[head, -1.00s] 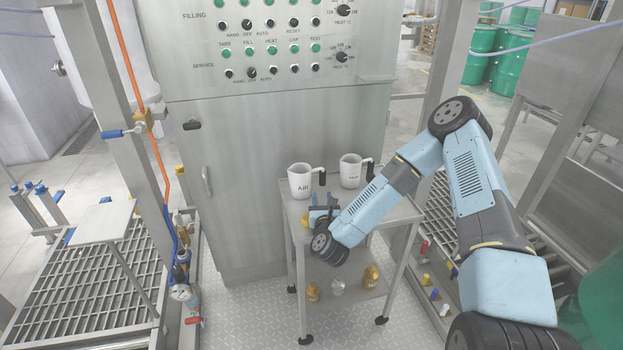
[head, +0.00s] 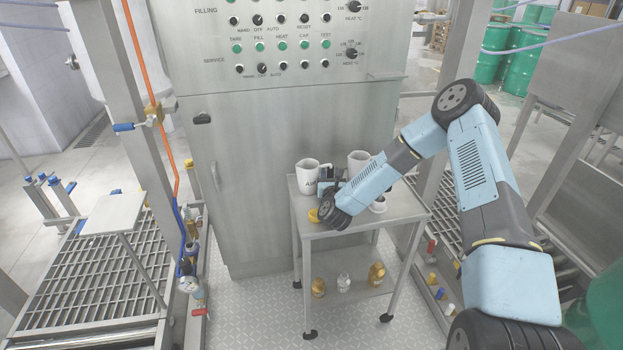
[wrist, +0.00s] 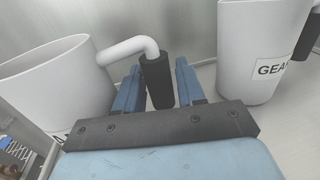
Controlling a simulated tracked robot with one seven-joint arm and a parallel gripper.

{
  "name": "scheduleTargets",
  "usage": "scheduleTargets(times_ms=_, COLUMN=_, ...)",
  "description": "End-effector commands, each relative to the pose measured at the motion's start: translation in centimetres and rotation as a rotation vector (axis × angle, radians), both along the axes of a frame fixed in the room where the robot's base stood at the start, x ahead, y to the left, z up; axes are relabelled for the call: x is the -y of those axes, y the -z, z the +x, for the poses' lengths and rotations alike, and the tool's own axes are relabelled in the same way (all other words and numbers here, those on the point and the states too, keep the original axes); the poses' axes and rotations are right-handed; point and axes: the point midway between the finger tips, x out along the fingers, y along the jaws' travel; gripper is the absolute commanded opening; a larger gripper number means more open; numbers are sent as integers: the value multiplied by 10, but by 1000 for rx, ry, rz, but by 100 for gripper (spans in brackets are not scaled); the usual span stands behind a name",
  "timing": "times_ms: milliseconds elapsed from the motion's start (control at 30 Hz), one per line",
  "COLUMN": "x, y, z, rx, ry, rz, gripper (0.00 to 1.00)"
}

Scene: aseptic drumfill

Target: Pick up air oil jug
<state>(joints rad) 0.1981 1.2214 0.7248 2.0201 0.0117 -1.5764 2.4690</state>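My gripper (wrist: 158,85) is open, with one blue finger on each side of the black grip. The grip lies between the fingers; a narrow gap shows on the right, and contact on the left is unclear. In the head view my gripper (head: 327,184) is beside the jug, partly hidden by my wrist.
A second white jug, labelled GEAR (wrist: 250,50), stands close to the right; it also shows in the head view (head: 358,159). A yellow item (head: 313,215) lies at the table's (head: 385,222) front left. The steel cabinet (head: 250,160) rises behind. Small bottles (head: 343,282) stand on the lower shelf.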

Motion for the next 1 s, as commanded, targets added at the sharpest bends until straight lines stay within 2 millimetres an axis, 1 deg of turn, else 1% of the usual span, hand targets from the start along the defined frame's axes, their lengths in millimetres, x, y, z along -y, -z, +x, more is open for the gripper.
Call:
scheduleTargets(times_ms=33, x=0, y=0, z=5, rx=2, ry=1, rz=0, gripper=39)
scheduleTargets(times_ms=100, x=-1, y=0, z=9, rx=0, ry=0, rz=0, gripper=39)
scheduleTargets(times_ms=367, x=-1, y=0, z=10, rx=0, ry=0, rz=1, gripper=39)
scheduleTargets(times_ms=767, x=-1, y=0, z=10, rx=0, ry=-1, rz=0, gripper=1)
scheduleTargets(times_ms=1000, x=-2, y=0, z=10, rx=1, ry=-1, rz=1, gripper=0)
